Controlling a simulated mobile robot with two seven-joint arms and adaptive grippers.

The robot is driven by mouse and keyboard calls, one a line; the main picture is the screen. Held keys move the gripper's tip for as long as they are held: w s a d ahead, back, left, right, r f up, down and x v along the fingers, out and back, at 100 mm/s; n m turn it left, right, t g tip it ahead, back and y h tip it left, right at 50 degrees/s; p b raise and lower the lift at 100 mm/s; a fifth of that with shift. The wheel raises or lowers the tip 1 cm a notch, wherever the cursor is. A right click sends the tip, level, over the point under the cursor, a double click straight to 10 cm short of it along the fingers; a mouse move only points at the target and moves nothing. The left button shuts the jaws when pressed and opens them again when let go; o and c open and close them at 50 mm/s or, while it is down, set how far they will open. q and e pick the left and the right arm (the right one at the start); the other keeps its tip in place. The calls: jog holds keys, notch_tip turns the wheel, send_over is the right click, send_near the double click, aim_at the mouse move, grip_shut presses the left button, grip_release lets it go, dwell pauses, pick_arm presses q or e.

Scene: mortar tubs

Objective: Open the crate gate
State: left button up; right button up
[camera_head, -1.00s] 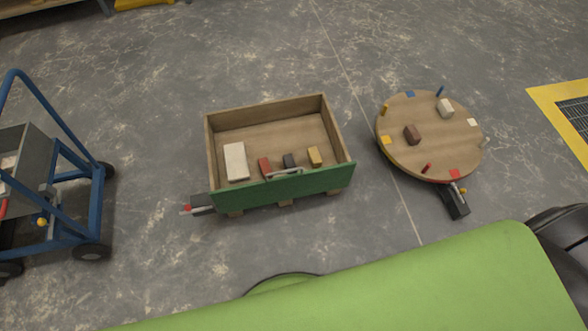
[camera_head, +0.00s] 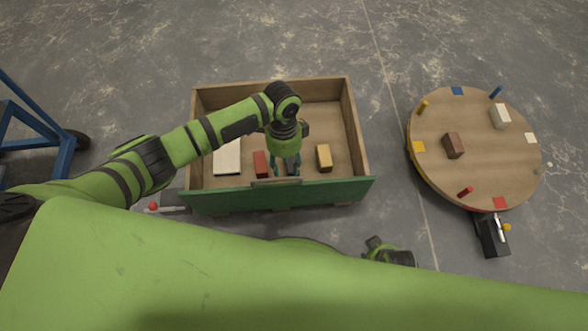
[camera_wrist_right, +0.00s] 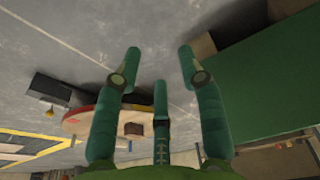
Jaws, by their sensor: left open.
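The wooden crate (camera_head: 358,125) stands on the floor, its green gate (camera_head: 335,192) upright across the near side. A handle (camera_head: 276,182) sits on the gate's top edge. A latch with a red knob (camera_head: 165,208) is beside the gate's left end. My left gripper (camera_head: 286,168) is open and points down just behind the handle, inside the crate's outline; I cannot tell whether it touches. In the right wrist view my right gripper (camera_wrist_right: 160,60) is open and empty, with a green panel (camera_wrist_right: 265,85), apparently the gate, at right.
The crate holds a pale block (camera_head: 228,157), a red block (camera_head: 261,164) and a yellow block (camera_head: 324,158). A round wooden turntable (camera_head: 480,170) with pegs and blocks stands at right, a black latch box (camera_head: 491,235) beside it. A blue cart (camera_head: 50,140) is at far left.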

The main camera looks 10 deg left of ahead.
aim_at(286, 180)
pick_arm(q)
jog(key=f, duration=0.2)
jog(key=s+f+b, duration=0.1)
jog(key=f, duration=0.1)
jog(key=shift+d, duration=0.1)
jog(key=shift+f, duration=0.65)
grip_shut()
pick_arm(e)
jog(key=r, duration=0.1)
jog(key=w+r, duration=0.1)
jog(key=r, duration=0.1)
jog(key=shift+w+a+r, duration=0.1)
jog(key=shift+w+a, duration=0.1)
jog(key=shift+w, duration=0.1)
